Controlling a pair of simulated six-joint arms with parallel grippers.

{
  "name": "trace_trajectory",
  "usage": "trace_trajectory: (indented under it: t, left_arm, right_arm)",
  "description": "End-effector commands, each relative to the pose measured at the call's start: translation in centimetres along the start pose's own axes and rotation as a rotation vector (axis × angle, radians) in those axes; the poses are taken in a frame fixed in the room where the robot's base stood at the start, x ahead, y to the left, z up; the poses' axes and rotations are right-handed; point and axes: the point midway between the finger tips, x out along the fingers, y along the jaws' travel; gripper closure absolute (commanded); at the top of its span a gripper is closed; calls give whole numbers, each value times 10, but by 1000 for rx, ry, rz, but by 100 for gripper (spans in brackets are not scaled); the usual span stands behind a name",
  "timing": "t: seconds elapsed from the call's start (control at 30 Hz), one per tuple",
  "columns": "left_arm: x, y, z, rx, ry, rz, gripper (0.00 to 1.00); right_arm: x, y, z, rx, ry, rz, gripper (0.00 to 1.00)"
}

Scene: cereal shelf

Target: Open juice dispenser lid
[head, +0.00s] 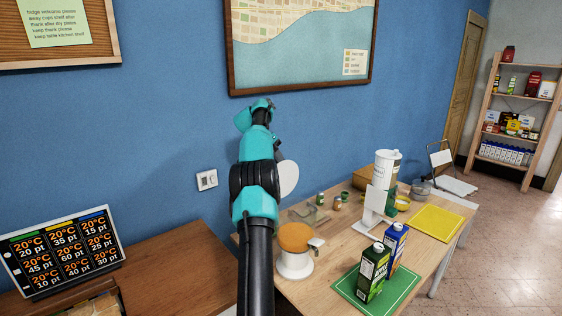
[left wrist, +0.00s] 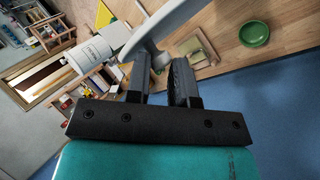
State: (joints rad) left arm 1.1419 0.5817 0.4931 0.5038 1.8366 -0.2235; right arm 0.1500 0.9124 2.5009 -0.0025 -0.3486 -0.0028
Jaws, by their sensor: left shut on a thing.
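A white dispenser-like cylinder (head: 386,168) stands upright on a white stand at the middle of the wooden table. It also shows tilted at the left of the left wrist view (left wrist: 88,55). Whether its top is open I cannot tell. My left gripper (left wrist: 160,62) is shut on a pale flat, rounded piece (left wrist: 148,32) that looks like a lid. This lid also shows in the head view (head: 289,178), to the left of the dispenser and apart from it, above the table. In the head view my left arm hides most of the gripper. My right gripper is not in view.
A green carton (head: 373,275) and a blue carton (head: 396,245) stand on a green mat (head: 354,297). A white container with an orange top (head: 294,250) stands at the near left. A yellow mat (head: 438,224) lies at the right. Small jars and a green bowl (left wrist: 255,29) are behind.

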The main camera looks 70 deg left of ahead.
Motion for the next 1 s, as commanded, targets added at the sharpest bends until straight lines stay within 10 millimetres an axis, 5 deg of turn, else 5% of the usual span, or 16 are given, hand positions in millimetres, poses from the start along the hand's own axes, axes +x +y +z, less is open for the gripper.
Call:
trace_trajectory:
  t: [0.03,0.17,0.2,0.3,1.0]
  left_arm:
    - [13,-16,3,-24,-34,-3,100]
    - [13,-16,3,-25,-34,-3,100]
    - [13,-16,3,-25,-34,-2,74]
    - [14,-16,2,-25,-34,-2,64]
    - [15,-14,1,-22,-30,-1,70]
  right_arm:
    - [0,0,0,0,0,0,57]
    - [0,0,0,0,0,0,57]
    - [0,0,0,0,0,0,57]
    - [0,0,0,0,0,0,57]
    - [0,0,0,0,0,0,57]
